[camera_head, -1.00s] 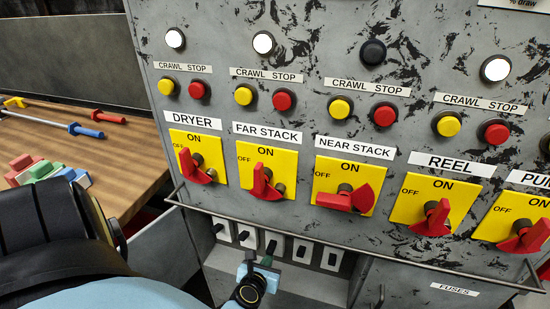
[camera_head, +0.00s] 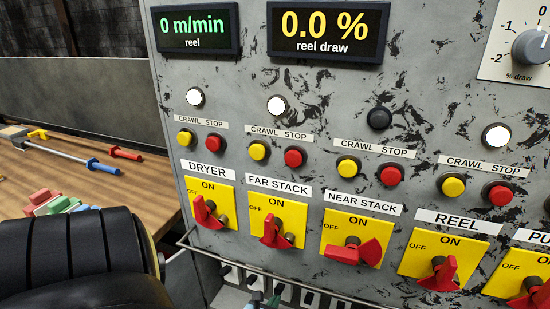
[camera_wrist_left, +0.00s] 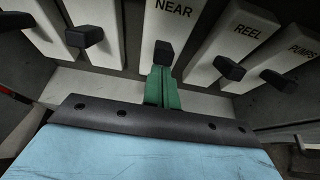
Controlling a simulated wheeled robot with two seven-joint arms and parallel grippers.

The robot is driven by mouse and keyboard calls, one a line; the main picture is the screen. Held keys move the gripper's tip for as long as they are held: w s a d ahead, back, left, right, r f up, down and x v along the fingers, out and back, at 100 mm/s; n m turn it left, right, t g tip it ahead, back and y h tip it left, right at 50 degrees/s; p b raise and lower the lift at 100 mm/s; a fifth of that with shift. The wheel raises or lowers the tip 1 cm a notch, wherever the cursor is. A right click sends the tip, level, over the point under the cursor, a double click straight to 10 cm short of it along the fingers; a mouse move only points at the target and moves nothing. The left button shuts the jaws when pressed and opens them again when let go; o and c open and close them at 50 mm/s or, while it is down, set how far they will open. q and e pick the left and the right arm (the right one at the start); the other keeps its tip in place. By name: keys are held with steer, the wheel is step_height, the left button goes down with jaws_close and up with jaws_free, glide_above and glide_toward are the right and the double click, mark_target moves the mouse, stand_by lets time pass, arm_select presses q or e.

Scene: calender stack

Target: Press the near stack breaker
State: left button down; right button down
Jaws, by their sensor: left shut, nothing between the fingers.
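The near breaker is a white plate marked NEAR with a black toggle (camera_wrist_left: 162,50), at the top middle of the left wrist view. My left gripper (camera_wrist_left: 162,88) has green fingers closed together, with nothing between them. Its tips are just below the NEAR toggle; whether they touch it I cannot tell. In the head view my left gripper (camera_head: 272,301) shows only in part at the bottom edge, in front of the breaker row, and most of it is cut off. The NEAR STACK lamp (camera_head: 379,118) is dark. My right gripper is not in view.
The REEL toggle (camera_wrist_left: 230,68) and PUMPS toggle (camera_wrist_left: 278,80) are to the right, with more toggles at left. A thin metal rail (camera_head: 200,250) runs above the breakers. The red NEAR STACK handle (camera_head: 355,251) lies nearly sideways. A wooden bench (camera_head: 110,180) is at left.

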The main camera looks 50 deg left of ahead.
arm_select(q)
steer(key=shift+w+r+p, duration=0.1)
steer(key=shift+r+p, duration=0.2)
steer(key=shift+r, duration=0.15)
step_height(320, 180, down, 4)
steer(key=s+d+b, duration=0.1)
steer(key=s+b, duration=0.1)
steer(key=b, duration=0.2)
steer(key=s+d+r+p, duration=0.3)
steer(key=s+r+p, duration=0.1)
steer(key=r, duration=0.4)
steer(key=shift+s+d+p, duration=0.3)
steer(key=shift+s+d, duration=0.1)
steer(key=shift+s, duration=0.25)
